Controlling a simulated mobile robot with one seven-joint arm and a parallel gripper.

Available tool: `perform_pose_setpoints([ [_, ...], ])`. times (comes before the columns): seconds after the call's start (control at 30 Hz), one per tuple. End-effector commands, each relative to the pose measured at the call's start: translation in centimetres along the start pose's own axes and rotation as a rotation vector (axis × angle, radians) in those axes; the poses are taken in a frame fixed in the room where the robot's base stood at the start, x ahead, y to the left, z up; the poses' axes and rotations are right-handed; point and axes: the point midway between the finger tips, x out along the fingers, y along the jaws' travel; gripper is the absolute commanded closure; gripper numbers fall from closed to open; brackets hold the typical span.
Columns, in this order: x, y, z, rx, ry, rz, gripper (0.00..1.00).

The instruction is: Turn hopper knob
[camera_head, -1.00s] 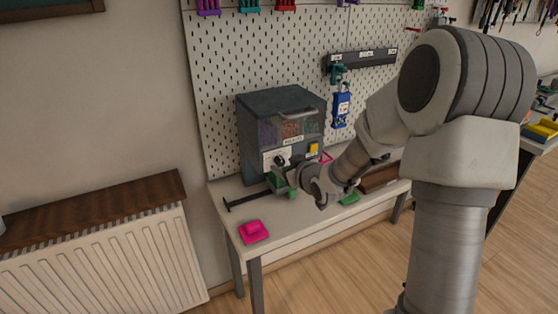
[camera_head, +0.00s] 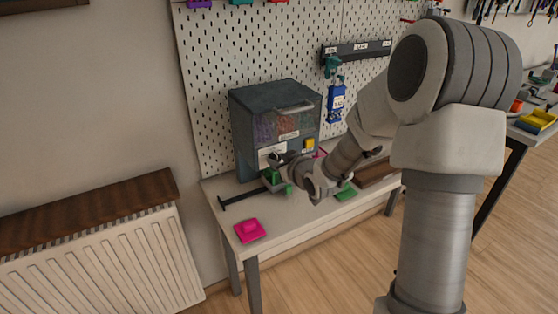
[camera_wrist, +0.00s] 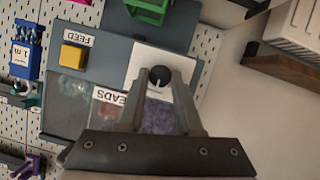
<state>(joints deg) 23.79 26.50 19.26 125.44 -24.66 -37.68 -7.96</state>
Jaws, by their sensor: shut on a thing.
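The hopper (camera_head: 245,130) is a dark grey box on the table against the pegboard. It also shows upside down in the wrist view (camera_wrist: 110,30). Its knob (camera_wrist: 160,74) is small, round and black, on a white plate (camera_wrist: 146,62). My gripper (camera_wrist: 160,78) has its two fingers at the knob, one on each side, and is shut on it. In the head view my gripper (camera_head: 282,176) is at the hopper's lower front, and the knob is hard to make out there.
A yellow button (camera_wrist: 73,56) marked FEED sits beside the knob plate. A green part (camera_wrist: 150,8) lies near the hopper's base. A pink block (camera_head: 250,230) and a black bar (camera_head: 240,197) lie on the table (camera_head: 290,225).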

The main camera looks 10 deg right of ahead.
Motion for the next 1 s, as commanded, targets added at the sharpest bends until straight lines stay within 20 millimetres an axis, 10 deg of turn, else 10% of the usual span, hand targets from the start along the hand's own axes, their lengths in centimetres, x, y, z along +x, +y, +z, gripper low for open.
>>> perform_pose_setpoints([
  [0.13,0.0,0.0,-0.02,0.0,0.0,0.0,1.0],
  [1.0,-0.25,0.63,-0.54,0.352,-0.001,-0.142,1.0],
])
